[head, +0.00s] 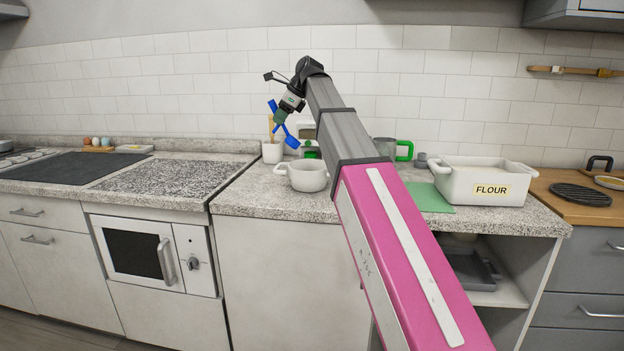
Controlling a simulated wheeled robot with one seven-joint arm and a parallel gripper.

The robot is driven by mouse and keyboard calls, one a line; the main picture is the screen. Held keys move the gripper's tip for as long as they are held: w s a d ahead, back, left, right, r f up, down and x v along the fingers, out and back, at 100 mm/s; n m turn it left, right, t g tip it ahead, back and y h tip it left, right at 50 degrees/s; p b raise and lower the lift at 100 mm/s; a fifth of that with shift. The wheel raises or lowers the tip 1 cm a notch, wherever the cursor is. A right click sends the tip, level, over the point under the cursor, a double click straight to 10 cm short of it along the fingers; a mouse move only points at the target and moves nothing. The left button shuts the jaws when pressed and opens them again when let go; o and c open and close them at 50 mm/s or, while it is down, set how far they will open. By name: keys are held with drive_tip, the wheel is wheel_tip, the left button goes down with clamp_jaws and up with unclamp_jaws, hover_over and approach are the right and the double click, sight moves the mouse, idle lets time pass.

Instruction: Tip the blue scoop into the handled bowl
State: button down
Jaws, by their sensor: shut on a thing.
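The blue scoop (290,140) is in my gripper (279,122), above and a little left of the handled bowl. My gripper is shut on it. The scoop looks tilted, with its lower end toward the right. Its contents are too small to make out. The white handled bowl (305,180) stands upright near the front of the granite counter, with a small handle on each side. The scoop is apart from the bowl. The inside of the bowl is mostly hidden.
A white crock (272,153) stands behind the bowl. My arm hides part of the counter. The speckled board (180,177) at left is bare.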

idle(0.4)
drive_tip(key=shift+a+r+h, duration=0.1)
drive_tip(key=shift+r+h, duration=0.4)
drive_tip(key=shift+h, duration=0.3)
drive_tip(key=r+h, duration=0.1)
drive_tip(key=h, duration=0.1)
drive_tip(key=shift+r+n+t+h, duration=0.2)
drive_tip(key=shift+n+t+h, duration=0.1)
drive_tip(key=shift+t, duration=0.1)
drive_tip(key=h, duration=0.1)
drive_tip(key=r+h, duration=0.1)
drive_tip(key=h, duration=0.1)
drive_tip(key=shift+r+t+h, duration=0.3)
